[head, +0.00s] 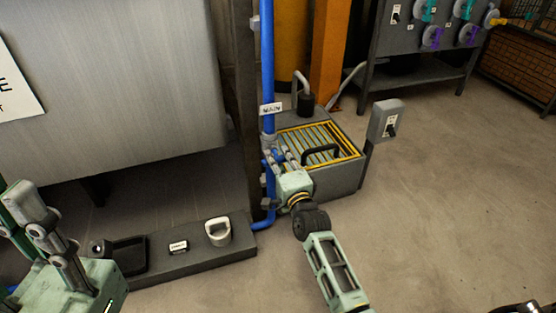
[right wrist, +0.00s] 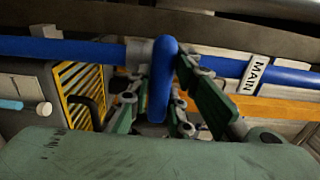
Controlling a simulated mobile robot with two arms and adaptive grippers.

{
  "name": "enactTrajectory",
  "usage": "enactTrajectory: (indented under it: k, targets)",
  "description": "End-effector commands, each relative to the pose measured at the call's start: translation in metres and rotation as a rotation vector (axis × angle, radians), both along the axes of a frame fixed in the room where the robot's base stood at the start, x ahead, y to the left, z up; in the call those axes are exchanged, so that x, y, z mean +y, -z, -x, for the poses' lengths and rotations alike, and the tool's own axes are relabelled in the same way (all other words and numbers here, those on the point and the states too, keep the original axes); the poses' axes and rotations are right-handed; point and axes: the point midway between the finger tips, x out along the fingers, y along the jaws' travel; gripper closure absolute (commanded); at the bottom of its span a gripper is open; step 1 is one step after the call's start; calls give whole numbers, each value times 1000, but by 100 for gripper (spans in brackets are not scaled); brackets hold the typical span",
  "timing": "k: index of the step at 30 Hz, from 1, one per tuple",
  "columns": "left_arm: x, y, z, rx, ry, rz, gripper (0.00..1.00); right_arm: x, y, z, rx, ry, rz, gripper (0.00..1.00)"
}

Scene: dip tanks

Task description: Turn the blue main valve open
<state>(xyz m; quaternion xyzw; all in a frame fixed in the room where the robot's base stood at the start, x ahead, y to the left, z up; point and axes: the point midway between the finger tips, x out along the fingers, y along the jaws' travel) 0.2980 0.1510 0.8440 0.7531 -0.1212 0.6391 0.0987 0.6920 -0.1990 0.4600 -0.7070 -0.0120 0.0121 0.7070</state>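The blue main valve is on the upright blue pipe (head: 267,62) beside the dark post. Its blue handle (right wrist: 160,90) shows in the right wrist view, pointing toward the camera. The label reading MAIN (head: 271,108) is on the pipe above the valve. My right gripper (head: 275,158) is at the valve and hides much of it in the head view. In the right wrist view its fingers are drawn in closely on both sides of the handle; the right finger appears to touch it. My left gripper (head: 28,212) is at the lower left, away from the valve; its opening is unclear.
A grated box (head: 335,185) with yellow trim stands right behind the valve, with a switch post (head: 386,121) beside it. A low dark plinth (head: 195,263) carries small fixtures at the left. A large grey tank (head: 130,80) fills the upper left. The floor at right is clear.

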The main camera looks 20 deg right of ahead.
Motion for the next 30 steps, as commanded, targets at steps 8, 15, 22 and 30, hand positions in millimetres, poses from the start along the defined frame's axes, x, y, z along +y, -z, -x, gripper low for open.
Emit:
enactTrajectory:
  k: [8, 15, 22, 30]
  targets:
    - [0, 0, 0, 0, 0, 0, 60, 0, 0, 0, 0, 0, 0, 100]
    - [0, -3, 1, -3, 1, 1, 60, 0, 0, 0, 0, 0, 17, 100]
    - [2, 0, 2, 33, 0, 4, 60, 0, -2, 0, -1, -1, 114, 100]
    - [2, -16, 3, 47, 2, 3, 60, 0, -3, 1, -8, -1, 339, 100]
